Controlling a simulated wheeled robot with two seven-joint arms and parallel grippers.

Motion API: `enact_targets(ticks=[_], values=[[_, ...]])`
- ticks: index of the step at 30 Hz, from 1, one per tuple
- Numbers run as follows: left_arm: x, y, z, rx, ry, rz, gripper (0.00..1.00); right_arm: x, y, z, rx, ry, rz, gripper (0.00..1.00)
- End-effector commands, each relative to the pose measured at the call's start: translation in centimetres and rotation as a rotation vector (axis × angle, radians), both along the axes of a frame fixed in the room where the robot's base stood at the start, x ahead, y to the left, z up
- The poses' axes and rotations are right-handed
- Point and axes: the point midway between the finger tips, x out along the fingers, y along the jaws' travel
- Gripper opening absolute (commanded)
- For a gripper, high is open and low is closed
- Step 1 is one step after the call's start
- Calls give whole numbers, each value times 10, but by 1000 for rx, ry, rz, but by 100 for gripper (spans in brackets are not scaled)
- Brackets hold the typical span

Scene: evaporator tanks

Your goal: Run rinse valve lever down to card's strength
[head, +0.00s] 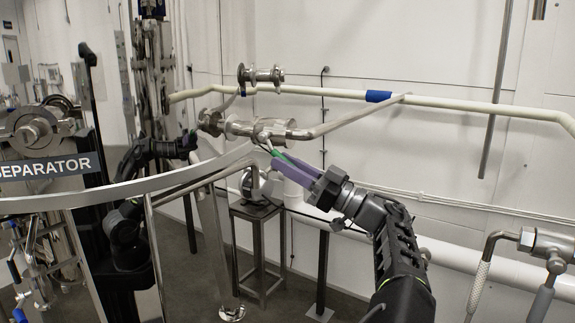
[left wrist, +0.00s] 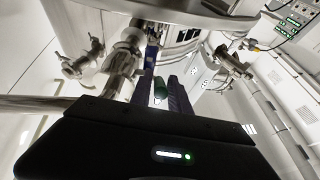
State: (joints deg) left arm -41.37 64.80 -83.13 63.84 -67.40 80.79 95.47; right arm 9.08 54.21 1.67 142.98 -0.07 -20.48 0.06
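A green lever handle (head: 284,157) lies along the fingers. In the left wrist view the green handle (left wrist: 160,88) sits between the two dark purple fingers (left wrist: 163,93); I cannot tell whether both touch it. The fingers hide part of the lever. I can make out no readable card.
A curved steel rim (head: 130,190) and a SEPARATOR sign (head: 45,166) fill the left of the head view. A long cream pipe (head: 450,104) with a blue band (head: 378,96) crosses the wall. In the left wrist view, green-lit panels (left wrist: 288,27) are at the upper right.

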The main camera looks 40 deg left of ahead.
Motion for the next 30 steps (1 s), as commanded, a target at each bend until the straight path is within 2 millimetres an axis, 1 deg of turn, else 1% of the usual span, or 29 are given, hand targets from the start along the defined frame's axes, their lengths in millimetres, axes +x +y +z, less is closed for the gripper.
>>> enact_targets(ticks=[1,6,8,30], values=[[0,0,0,0,0,0,17,0,0,0,0,0,0,36],[0,0,0,0,0,0,3,0,0,0,0,0,0,36],[0,0,0,0,0,0,0,0,0,0,0,0,0,36],[0,0,0,0,0,0,0,0,0,0,0,0,0,36]])
